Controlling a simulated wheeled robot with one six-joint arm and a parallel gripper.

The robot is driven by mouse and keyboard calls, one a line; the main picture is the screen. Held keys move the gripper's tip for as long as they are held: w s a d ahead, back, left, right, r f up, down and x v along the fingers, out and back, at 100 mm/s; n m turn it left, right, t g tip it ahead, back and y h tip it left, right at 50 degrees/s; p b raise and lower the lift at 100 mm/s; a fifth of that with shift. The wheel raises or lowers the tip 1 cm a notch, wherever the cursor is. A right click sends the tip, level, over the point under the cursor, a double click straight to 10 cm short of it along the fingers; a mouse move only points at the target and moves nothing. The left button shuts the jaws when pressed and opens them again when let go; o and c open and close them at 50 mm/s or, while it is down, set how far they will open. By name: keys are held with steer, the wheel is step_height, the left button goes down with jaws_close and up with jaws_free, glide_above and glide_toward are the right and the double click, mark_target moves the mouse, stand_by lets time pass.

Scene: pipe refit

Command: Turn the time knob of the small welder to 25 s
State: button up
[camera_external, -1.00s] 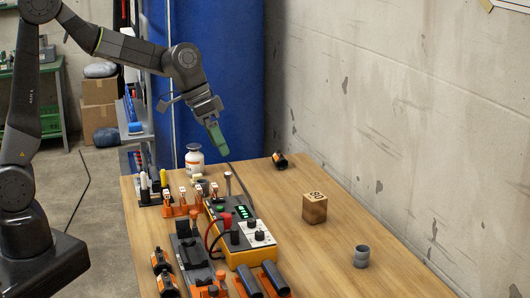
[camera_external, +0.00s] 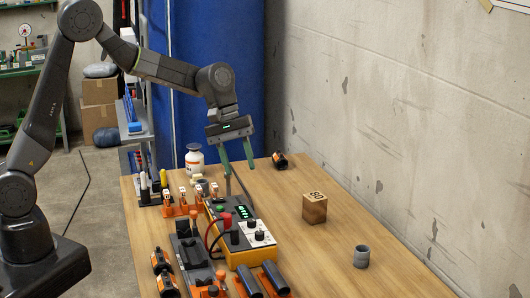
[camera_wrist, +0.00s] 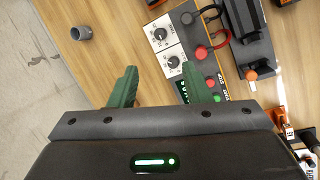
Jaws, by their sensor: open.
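The small welder (camera_external: 246,257) is a yellow-orange box on the table, with a green lit display and a white panel carrying two black knobs. The nearer knob (camera_external: 259,236) and the farther knob (camera_external: 251,224) also show in the wrist view, as one knob (camera_wrist: 160,34) and another (camera_wrist: 173,62). Their labels are too small to read, so I cannot tell which is the time knob or its setting. My gripper (camera_external: 240,169) has green fingers, points down and is open and empty above the welder's far end. In the wrist view my fingertips (camera_wrist: 160,70) are apart beside the knob panel.
Red and black leads and a clamp fixture (camera_external: 190,250) lie left of the welder. Dark pipes (camera_external: 275,278) lie in front. A wooden block (camera_external: 314,208) and a grey coupling (camera_external: 361,256) stand to the right. A white bottle (camera_external: 195,160) stands behind. The table's right side is mostly clear.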

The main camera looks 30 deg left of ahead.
mark_target(259, 232)
steer(key=d+f+n, duration=0.2)
steer(key=f, duration=0.3)
steer(key=d+f+n, duration=0.2)
steer(key=f, duration=0.4)
steer(key=s+d+f+n+g+p, duration=0.1)
steer(key=d+f+n, duration=0.1)
steer(key=f, duration=0.3)
steer(key=shift+f+n, duration=0.25)
steer(key=shift+n, duration=0.35)
jaws_close()
